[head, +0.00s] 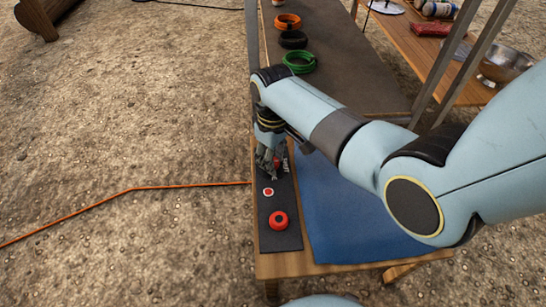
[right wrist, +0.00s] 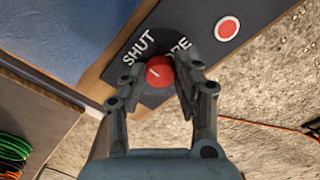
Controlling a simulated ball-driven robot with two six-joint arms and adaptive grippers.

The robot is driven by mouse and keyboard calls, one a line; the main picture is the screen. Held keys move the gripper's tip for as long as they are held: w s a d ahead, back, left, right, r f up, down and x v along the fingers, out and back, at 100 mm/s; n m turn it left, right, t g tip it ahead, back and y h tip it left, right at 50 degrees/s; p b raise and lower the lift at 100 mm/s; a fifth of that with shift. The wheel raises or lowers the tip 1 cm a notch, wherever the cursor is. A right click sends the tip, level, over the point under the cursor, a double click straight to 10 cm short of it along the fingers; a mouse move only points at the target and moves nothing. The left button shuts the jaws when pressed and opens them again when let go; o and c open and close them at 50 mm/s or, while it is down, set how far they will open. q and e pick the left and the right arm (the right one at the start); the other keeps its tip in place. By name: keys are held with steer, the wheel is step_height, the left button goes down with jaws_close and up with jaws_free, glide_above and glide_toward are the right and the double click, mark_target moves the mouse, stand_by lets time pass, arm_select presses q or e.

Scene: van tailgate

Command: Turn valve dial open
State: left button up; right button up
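The valve dial (right wrist: 159,71) is a small red knob with a short white mark on a dark panel. "SHUT" is printed to its upper left; a second label to its upper right is partly hidden by a finger. My right gripper (right wrist: 160,72) has its fingers on both sides of the dial, with a narrow gap at the left finger; the right finger looks very close to the dial or touching it. In the head view my right gripper (head: 272,165) reaches down over the panel and hides most of the dial. My left gripper is not in view.
The dark panel (head: 279,239) also carries a red and white button (head: 268,191) and a larger red ring-shaped knob (head: 278,220). A blue mat (head: 345,220) lies to the right. Coiled orange, black and green cables (head: 299,62) lie farther back. An orange cord (head: 130,190) crosses the ground.

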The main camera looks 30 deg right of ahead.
jaws_close()
arm_select(q)
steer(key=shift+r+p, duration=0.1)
steer(key=shift+p, duration=0.25)
arm_select(e)
steer(key=shift+r+m, duration=0.1)
steer(key=shift+m, duration=0.2)
steer(key=shift+r+m+p, duration=0.1)
steer(key=shift+m+p, duration=0.45)
steer(key=shift+m, duration=0.05)
steer(key=m+p, duration=0.4)
steer(key=m, duration=0.4)
steer(key=shift+m, duration=0.4)
steer(key=m+p, duration=0.1)
steer(key=m, duration=0.2)
steer(key=shift+m, duration=0.3)
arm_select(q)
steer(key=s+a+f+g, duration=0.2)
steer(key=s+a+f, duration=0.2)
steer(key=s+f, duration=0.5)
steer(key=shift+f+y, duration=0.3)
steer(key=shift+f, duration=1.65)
arm_select(e)
steer(key=shift+f+m, duration=0.2)
steer(key=shift+m, duration=1.7)
